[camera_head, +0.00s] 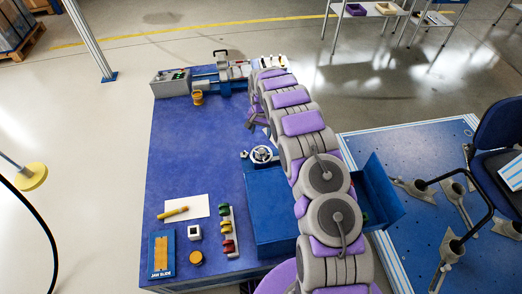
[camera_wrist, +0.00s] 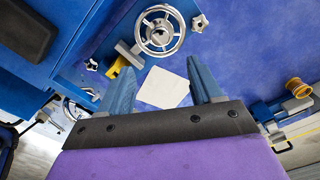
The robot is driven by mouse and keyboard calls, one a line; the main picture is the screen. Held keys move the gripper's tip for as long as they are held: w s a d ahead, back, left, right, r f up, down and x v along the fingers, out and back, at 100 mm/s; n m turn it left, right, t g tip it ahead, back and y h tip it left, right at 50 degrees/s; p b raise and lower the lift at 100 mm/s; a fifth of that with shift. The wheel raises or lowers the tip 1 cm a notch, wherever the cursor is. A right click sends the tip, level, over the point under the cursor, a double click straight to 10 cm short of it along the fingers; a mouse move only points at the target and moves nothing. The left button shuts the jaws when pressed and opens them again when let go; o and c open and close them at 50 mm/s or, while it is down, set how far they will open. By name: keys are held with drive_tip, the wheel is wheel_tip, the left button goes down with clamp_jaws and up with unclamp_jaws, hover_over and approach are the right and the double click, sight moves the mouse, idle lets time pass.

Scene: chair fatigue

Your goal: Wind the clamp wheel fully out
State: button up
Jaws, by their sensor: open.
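The clamp wheel is a silver spoked handwheel (camera_head: 262,154) at the edge of a blue block on the bench. It also shows at the top of the wrist view (camera_wrist: 160,31), with a hub and a small handle on its rim. My gripper (camera_wrist: 162,88) is open, with two blue fingers spread apart and nothing held between them. The wheel lies beyond the fingertips and is not touched. A white square (camera_wrist: 163,88) lies on the blue surface, seen between the fingers. In the head view my arm hides part of the bench and my fingertips are hard to make out.
The blue bench (camera_head: 185,140) holds a grey control box (camera_head: 170,84) at its far left. A pen on paper (camera_head: 186,207), a yellow block tray (camera_head: 161,254) and several coloured pieces (camera_head: 228,232) lie at the front. The bench's left middle is clear.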

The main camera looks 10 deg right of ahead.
sight(261, 151)
wheel_tip(261, 151, down, 13)
drive_tip(key=shift+f+b, duration=0.1)
drive_tip(key=shift+b, duration=1.15)
drive_tip(key=c, duration=1.1)
